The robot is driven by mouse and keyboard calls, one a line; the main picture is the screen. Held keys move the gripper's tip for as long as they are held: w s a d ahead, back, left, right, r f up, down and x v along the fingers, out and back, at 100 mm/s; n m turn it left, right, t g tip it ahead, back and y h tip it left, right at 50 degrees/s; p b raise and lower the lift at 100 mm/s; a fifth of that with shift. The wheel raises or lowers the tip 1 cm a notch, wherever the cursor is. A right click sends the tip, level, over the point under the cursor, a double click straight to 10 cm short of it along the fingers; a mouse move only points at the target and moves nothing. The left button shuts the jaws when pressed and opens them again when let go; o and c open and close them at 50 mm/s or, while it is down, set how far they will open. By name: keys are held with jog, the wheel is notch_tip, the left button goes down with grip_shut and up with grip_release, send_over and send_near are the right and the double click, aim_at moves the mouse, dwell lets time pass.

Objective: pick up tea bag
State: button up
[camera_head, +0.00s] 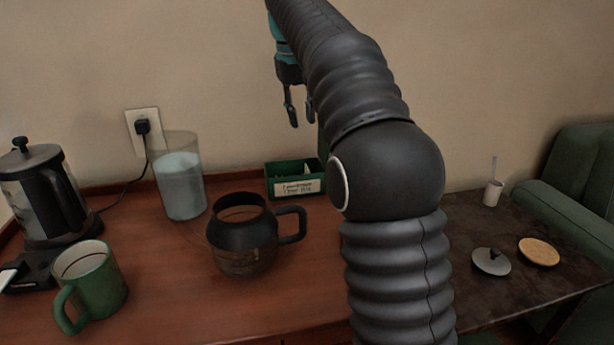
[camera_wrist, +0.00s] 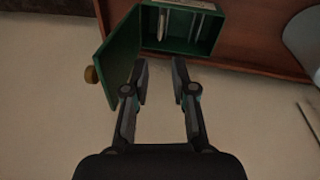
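A green box (camera_head: 295,192) with a white label stands at the back of the wooden counter against the wall. In the wrist view the box (camera_wrist: 203,45) is open, its lid (camera_wrist: 122,52) swung out to the left. A thin pale upright piece (camera_wrist: 163,22), possibly a tea bag, shows inside near a divider; its details are too small to tell. My gripper (camera_head: 300,112) hangs above the box with fingers pointing down. In the wrist view my gripper (camera_wrist: 160,78) has its fingers apart with nothing between them, short of the box.
A dark coffee pot (camera_head: 243,237) stands just in front of the box. A glass of water (camera_head: 181,188), a green mug (camera_head: 93,284) and a kettle (camera_head: 50,195) are to the left. A lower dark table (camera_head: 530,215) is at right.

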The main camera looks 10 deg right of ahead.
jog(key=b, duration=0.2)
send_over(307, 168)
jog(key=s, duration=0.1)
notch_tip(307, 168, down, 8)
jog(key=shift+w+a+f+b, duration=0.1)
jog(key=shift+f+b, duration=0.2)
jog(key=shift+f, duration=0.65)
jog(key=shift+w+d+f+b, duration=0.15)
jog(key=shift+f+b, duration=0.15)
jog(key=shift+f, duration=0.65)
jog(key=shift+w+a+f+b, duration=0.15)
jog(key=shift+f+b, duration=0.15)
jog(key=shift+f, duration=0.65)
grip_shut()
